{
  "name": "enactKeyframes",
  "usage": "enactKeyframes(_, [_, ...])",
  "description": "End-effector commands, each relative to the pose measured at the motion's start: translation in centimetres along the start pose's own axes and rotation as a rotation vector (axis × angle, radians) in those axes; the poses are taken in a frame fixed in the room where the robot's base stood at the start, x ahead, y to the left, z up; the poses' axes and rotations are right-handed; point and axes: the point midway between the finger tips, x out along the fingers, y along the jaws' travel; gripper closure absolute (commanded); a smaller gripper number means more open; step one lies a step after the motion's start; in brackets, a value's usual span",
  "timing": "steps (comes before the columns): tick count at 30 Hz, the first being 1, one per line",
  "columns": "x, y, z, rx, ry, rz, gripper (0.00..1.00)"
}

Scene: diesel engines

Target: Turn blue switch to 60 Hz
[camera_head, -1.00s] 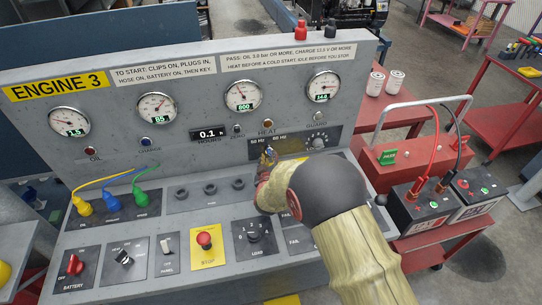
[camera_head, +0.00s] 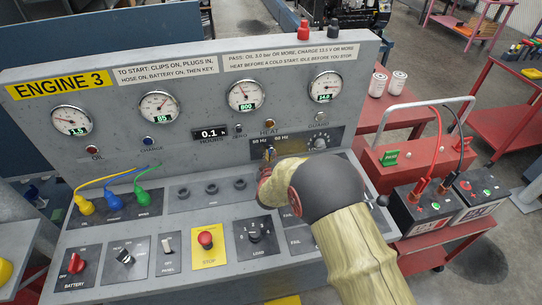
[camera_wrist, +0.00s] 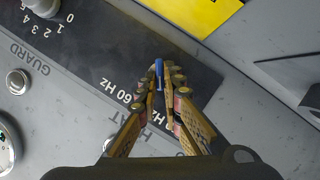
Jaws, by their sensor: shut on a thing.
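The blue switch (camera_wrist: 158,70) shows in the wrist view as a narrow blue handle on a dark plate, between the tips of my gripper (camera_wrist: 165,82). The fingers are closed in on it from both sides. The 60 Hz label (camera_wrist: 119,91) lies to the left of the fingers in that view; the other Hz label is partly hidden by them. In the head view my gripper (camera_head: 268,158) is at the dark plate below the HEAT label, and my wrist hides much of it. The switch is too small there to tell its angle.
The HEAT lamp (camera_head: 270,124) and the gauge panel (camera_head: 200,70) stand behind. Below are a red stop button (camera_head: 205,239) and the load knob (camera_head: 255,238).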

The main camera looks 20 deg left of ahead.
Motion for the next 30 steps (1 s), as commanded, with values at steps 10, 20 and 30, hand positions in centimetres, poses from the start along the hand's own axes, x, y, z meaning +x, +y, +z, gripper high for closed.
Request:
enactKeyframes(10, [-0.02, -0.06, 0.02, 0.0, 0.0, -0.001, 1.0])
enactKeyframes(20, [0.05, 0.06, 0.11, 0.058, 0.001, -0.024, 1.0])
enactKeyframes(30, [0.18, 0.32, 0.4, 0.292, 0.002, -0.119, 1.0])
